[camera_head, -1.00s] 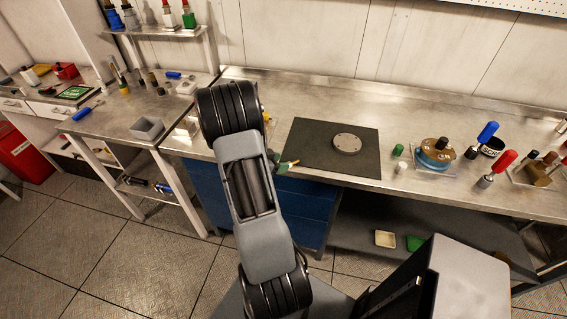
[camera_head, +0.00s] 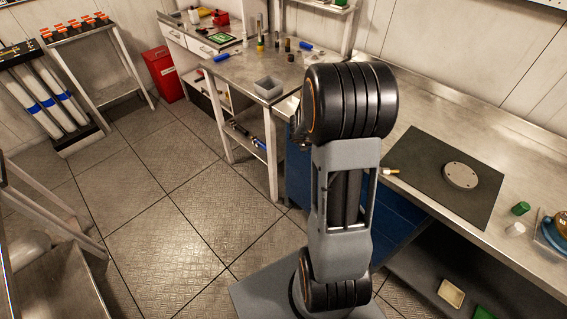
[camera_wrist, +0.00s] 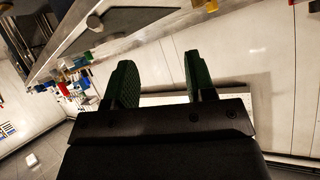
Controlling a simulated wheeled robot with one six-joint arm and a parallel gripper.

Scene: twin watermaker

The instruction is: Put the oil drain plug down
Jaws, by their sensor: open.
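My gripper (camera_wrist: 158,72) shows in the wrist view with its two green fingers apart and nothing visible between them. In the head view my own arm hides it. I cannot make out an oil drain plug for certain in any view. A small orange-and-white item (camera_head: 390,171) lies at the left edge of the dark mat (camera_head: 425,160), just right of my arm; it is too small to identify. A round grey flange with holes (camera_head: 460,175) lies on the mat.
The steel workbench (camera_head: 480,125) runs along the wall. A green cap (camera_head: 520,208) and a white cap (camera_head: 515,229) stand right of the mat. A side table holds a grey open box (camera_head: 268,88). A red bin (camera_head: 164,75) stands behind. The tiled floor (camera_head: 165,230) at left is open.

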